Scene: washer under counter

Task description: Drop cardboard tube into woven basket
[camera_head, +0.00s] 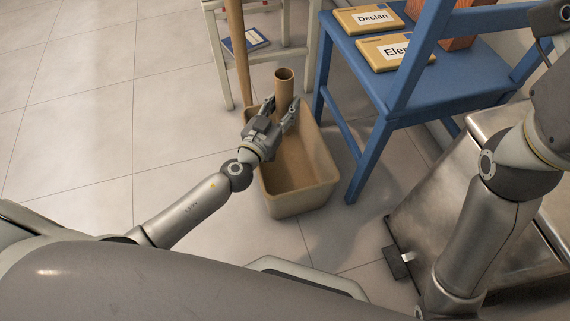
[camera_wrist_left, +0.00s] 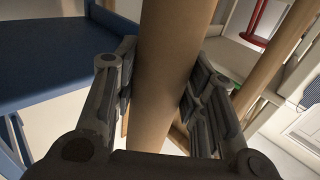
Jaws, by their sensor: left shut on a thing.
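The cardboard tube (camera_head: 284,88) is a plain brown cylinder with an open upper end, standing roughly upright in my left gripper (camera_head: 281,110). The gripper's fingers are shut on the tube from both sides; the left wrist view shows the tube (camera_wrist_left: 168,70) between the finger pads. The basket (camera_head: 298,203) is a tan, open-topped rectangular bin on the floor. The tube and gripper appear over the far part of its opening. The tube's lower end is hidden behind the gripper, so its height above the basket floor cannot be told. My right gripper is out of view.
A blue chair (camera_head: 375,80) stands right of the basket, with boxes labelled Declan (camera_head: 369,18) and Elen (camera_head: 394,52) on it. A wooden pole (camera_head: 238,50) and a pale chair (camera_head: 216,60) are behind. A metal pedal bin (camera_head: 410,210) stands right. Floor at left is clear.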

